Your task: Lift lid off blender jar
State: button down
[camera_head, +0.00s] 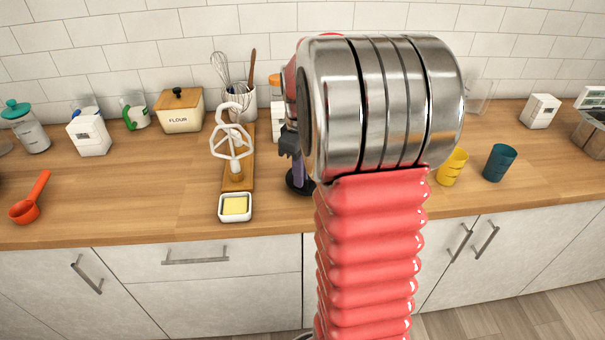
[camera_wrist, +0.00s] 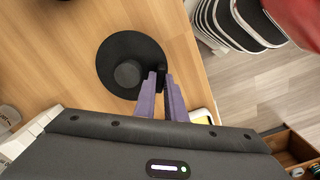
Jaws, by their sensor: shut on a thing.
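The round black lid (camera_wrist: 108,62) shows in the wrist view as a dark disc with a raised round knob (camera_wrist: 128,74). It also appears in the head view as a dark disc (camera_head: 296,187), partly hidden by my arm. My gripper (camera_wrist: 162,78) has its purple fingers closed on a small black part at the lid's right edge. In the head view the purple fingers of my gripper (camera_head: 297,176) reach down to the lid. I cannot make out the blender jar; my arm hides much of that area.
A white butter dish (camera_head: 235,207) stands left of the lid near the counter's front edge. A wooden board (camera_head: 240,180) with a white whisk-like tool (camera_head: 231,140) lies behind it. Yellow (camera_head: 453,167) and teal (camera_head: 499,162) cups stand right of my arm. The left counter has free room.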

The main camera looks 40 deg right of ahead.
jog(key=shift+f, duration=0.95)
dwell(0.8)
jog(key=c, duration=1.7)
grip_release()
jog(key=shift+c, duration=0.2)
notch_tip(320, 180, up, 14)
jog(key=shift+f, duration=0.15)
